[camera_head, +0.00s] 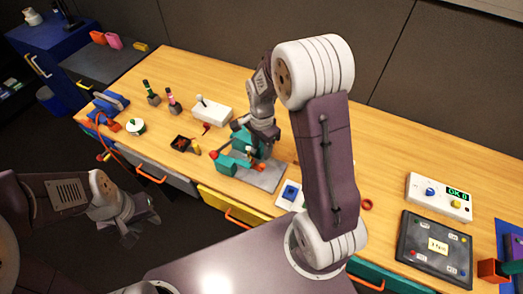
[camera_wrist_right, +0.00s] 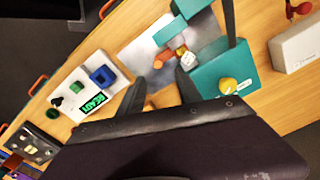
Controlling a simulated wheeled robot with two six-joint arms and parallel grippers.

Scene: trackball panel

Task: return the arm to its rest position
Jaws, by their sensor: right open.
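My right arm rises in the middle of the head view and bends down to its gripper (camera_head: 262,140), which hangs over the teal fixture (camera_head: 228,167). In the right wrist view this gripper (camera_wrist_right: 160,92) is open, with nothing between its fingers. The teal fixture (camera_wrist_right: 222,70) and its grey plate (camera_wrist_right: 138,52) lie beyond the fingertips. My left gripper (camera_head: 138,222) is off the table's front edge at the left, over the dark floor; its jaw opening is unclear. A white panel (camera_head: 418,204) with a blue ball, a yellow button and a green "OK" display stands at the right.
A small panel with a blue square (camera_head: 290,194) is close to my right arm; its display reads "READY" in the wrist view. A black tray-like box (camera_head: 436,247) lies at the right. A white joystick box (camera_head: 212,111) and several tools stand at the left. Bare wood remains along the back.

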